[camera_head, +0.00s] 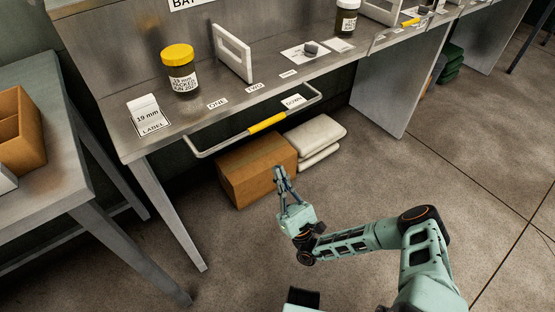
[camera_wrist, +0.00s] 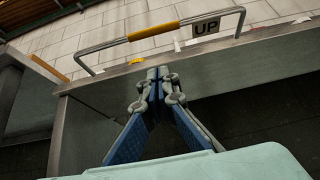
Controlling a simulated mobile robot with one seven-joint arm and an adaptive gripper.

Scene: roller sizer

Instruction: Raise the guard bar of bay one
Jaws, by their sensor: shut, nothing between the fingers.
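The guard bar is a grey metal U-shaped bar with a yellow grip (camera_head: 267,123). In the head view it sticks out low in front of the bench edge, with a white DOWN plate (camera_head: 293,102) by its right end. In the wrist view the bar (camera_wrist: 112,43) runs across the top, with its yellow grip (camera_wrist: 154,31) and an UP plate (camera_wrist: 206,27) at the right. My gripper (camera_head: 279,172) is shut and empty, apart from the bar and below and in front of it. Its closed fingertips (camera_wrist: 157,73) point toward the bench edge.
On the bench (camera_head: 168,149) stand a yellow-lidded jar (camera_head: 180,72), a white frame (camera_head: 232,52) and a 19 mm label card (camera_head: 149,118). Under it lie a cardboard box (camera_head: 257,172) and pale sacks (camera_head: 315,134). A side table (camera_head: 45,185) is at left. Floor is free at right.

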